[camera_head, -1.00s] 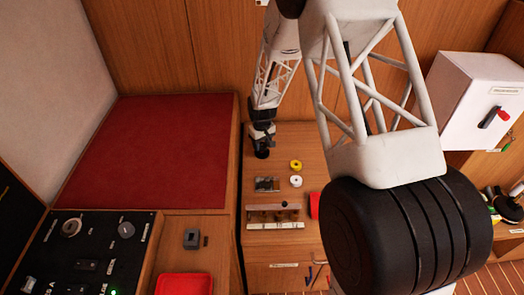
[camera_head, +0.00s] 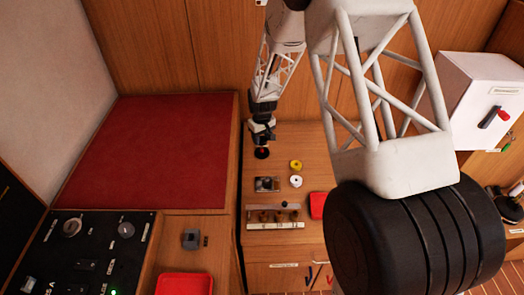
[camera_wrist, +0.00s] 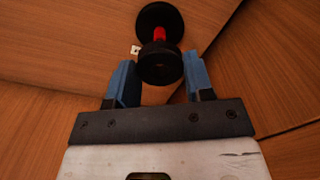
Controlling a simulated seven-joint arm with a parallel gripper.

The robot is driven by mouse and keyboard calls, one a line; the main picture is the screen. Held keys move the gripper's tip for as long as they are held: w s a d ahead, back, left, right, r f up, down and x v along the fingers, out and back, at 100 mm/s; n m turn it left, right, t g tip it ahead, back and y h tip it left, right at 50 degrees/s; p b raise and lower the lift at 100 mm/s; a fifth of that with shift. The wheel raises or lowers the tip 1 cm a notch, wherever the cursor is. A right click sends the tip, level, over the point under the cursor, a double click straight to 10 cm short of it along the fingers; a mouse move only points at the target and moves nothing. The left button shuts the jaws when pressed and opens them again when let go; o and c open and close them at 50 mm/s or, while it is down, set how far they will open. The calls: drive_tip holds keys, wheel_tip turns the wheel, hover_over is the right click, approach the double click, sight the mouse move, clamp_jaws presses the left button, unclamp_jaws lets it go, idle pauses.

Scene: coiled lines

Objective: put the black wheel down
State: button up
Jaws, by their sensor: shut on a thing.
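The black wheel (camera_wrist: 160,65) sits between the two blue fingers of my gripper (camera_wrist: 160,72), which is shut on it. In the head view my gripper (camera_head: 262,135) is at the far left part of the wooden bench. A short red piece (camera_wrist: 160,36) shows just beyond the wheel, and beyond that lies another round black disc (camera_wrist: 160,17). The disc also shows in the head view (camera_head: 262,153), on the bench just below my gripper. I cannot tell whether the wheel touches the red piece.
On the bench stand a yellow ring (camera_head: 296,165), a white ring (camera_head: 296,181), a grey metal part (camera_head: 266,184) and a rack (camera_head: 276,225). A red object (camera_head: 317,205) is at right. A raised red pad (camera_head: 150,150) is at left. My large arm link covers the right side.

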idle(0.4)
drive_tip(key=shift+s+d, duration=0.55)
drive_tip(key=s+d+m, duration=0.2)
drive_tip(key=s+d, duration=0.5)
drive_tip(key=s, duration=0.3)
drive_tip(key=s+d+m, duration=0.2)
drive_tip(key=s+d, duration=0.4)
drive_tip(key=s, duration=0.4)
drive_tip(key=s+d+m, duration=0.1)
drive_tip(key=s+d, duration=0.2)
drive_tip(key=s, duration=0.8)
drive_tip(key=s+d+f+m, duration=0.1)
drive_tip(key=s+d+m, duration=0.1)
drive_tip(key=s, duration=0.9)
drive_tip(key=shift+s+d, duration=0.4)
drive_tip(key=shift+d, duration=0.15)
drive_tip(key=w, duration=0.5)
drive_tip(key=w+d+f, duration=0.1)
drive_tip(key=w, duration=0.4)
drive_tip(key=w+d, duration=0.1)
drive_tip(key=w, duration=0.5)
drive_tip(key=shift+f, duration=0.25)
